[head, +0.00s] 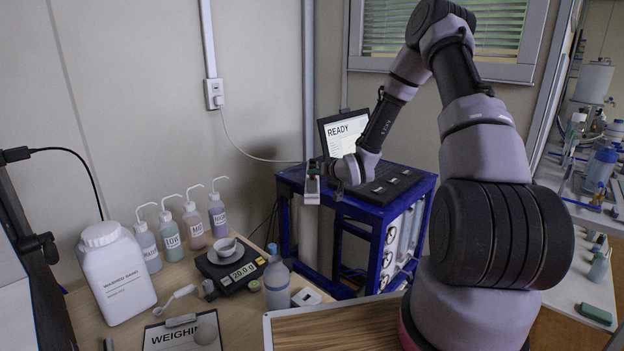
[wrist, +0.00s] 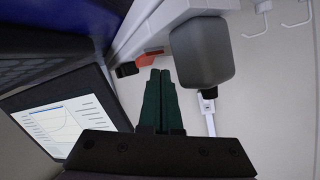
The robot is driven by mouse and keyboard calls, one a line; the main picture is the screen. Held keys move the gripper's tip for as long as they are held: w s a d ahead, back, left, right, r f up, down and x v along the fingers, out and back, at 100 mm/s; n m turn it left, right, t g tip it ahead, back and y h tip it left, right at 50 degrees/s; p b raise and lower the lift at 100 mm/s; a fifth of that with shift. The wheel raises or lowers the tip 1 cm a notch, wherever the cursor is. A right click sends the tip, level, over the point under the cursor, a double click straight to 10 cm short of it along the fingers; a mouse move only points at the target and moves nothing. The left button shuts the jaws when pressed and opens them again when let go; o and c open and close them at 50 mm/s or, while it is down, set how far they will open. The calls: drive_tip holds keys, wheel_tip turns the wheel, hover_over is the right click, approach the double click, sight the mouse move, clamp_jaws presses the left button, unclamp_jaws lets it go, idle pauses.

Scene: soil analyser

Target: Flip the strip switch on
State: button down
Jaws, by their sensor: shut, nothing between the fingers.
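A white power strip (wrist: 165,22) crosses the upper part of the wrist view. Its orange-red rocker switch (wrist: 150,58) lies just beyond my fingertips. A grey block-shaped adapter (wrist: 202,50) sits on the strip to the right of the switch. My gripper (wrist: 160,72) is shut and empty, its dark green fingers together and pointing at the switch. I cannot tell whether the tips touch it or which way the rocker is tilted. In the head view my gripper (head: 326,168) is at the left edge of the blue-framed bench; the switch is not clear there.
A white cable (wrist: 207,112) hangs by the adapter. A wooden table with bottles and a scale (head: 230,268) is at the lower left.

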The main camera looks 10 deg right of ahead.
drive_tip(key=shift+f, duration=0.1)
drive_tip(key=shift+w+f, duration=0.2)
drive_tip(key=shift+f, duration=0.05)
idle(0.3)
drive_tip(key=shift+w+d+f, duration=0.1)
drive_tip(key=shift+w+f, duration=0.05)
drive_tip(key=shift+f, duration=0.15)
idle(0.5)
drive_tip(key=shift+r, duration=0.1)
drive_tip(key=shift+s+r, duration=0.35)
drive_tip(key=shift+r, duration=0.25)
drive_tip(key=shift+s+a+r, duration=0.1)
drive_tip(key=shift+s+r, duration=0.3)
drive_tip(key=shift+r, duration=0.3)
drive_tip(key=shift+s+a+r, duration=0.15)
drive_tip(key=shift+s+r, duration=0.25)
drive_tip(key=shift+r, duration=0.35)
drive_tip(key=shift+s+a+r, duration=0.1)
drive_tip(key=shift+s+r, duration=0.3)
drive_tip(key=shift+r, duration=0.3)
drive_tip(key=shift+r, duration=0.1)
